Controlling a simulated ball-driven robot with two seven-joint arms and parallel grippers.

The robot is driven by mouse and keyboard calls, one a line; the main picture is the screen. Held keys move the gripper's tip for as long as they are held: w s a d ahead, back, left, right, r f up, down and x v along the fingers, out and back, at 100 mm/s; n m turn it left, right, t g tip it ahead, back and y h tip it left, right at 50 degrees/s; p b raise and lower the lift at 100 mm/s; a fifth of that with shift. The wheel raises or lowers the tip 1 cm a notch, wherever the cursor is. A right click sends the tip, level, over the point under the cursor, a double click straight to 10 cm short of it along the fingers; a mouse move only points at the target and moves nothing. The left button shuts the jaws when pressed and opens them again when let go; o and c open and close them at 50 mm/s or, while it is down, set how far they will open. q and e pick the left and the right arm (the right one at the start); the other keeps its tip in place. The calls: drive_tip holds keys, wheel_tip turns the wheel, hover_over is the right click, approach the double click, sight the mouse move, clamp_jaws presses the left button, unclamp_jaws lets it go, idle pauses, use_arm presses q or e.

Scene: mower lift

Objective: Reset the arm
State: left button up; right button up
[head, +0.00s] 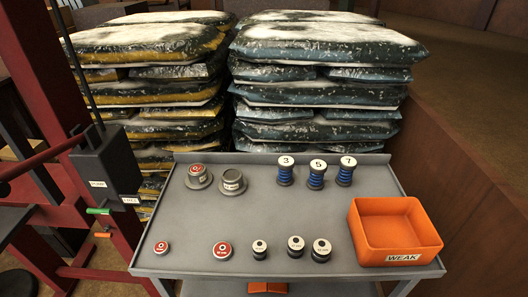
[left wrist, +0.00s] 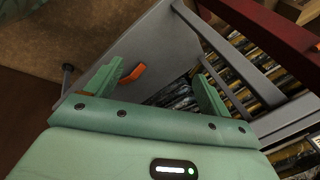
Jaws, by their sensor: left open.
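My left gripper (left wrist: 158,75) shows in the left wrist view with its two green fingers spread apart and nothing between them. Behind the fingers are a grey surface and a small orange piece (left wrist: 132,75), which is apart from the gripper as far as I can tell. Neither of my grippers shows in the head view. A red lift frame (head: 75,130) stands at the left there, with a dark grey labelled box (head: 105,165), a green lever (head: 97,211) and an orange lever (head: 103,235).
A grey cart top (head: 205,225) holds blue spools (head: 316,175) numbered 3, 5 and 7, several small round parts (head: 222,251), two larger grey parts (head: 232,182) and an orange bin (head: 393,256) labelled WEAK. Stacked sacks (head: 320,85) stand behind it.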

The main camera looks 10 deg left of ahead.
use_arm(q)
drive_tip(key=s+d+f+n+g+h, duration=0.1)
drive_tip(key=s+f, duration=0.4)
drive_tip(key=f, duration=0.3)
drive_tip(key=s+d+f+g+h, duration=0.1)
drive_tip(key=s+f, duration=0.4)
drive_tip(key=f, duration=0.3)
drive_tip(key=s+f+n+g, duration=0.1)
drive_tip(key=s+f, duration=0.5)
drive_tip(key=s, duration=0.6)
drive_tip(key=shift+a+f+n+g, duration=0.35)
drive_tip(key=shift+a+n+g, duration=0.05)
drive_tip(key=shift+n, duration=0.2)
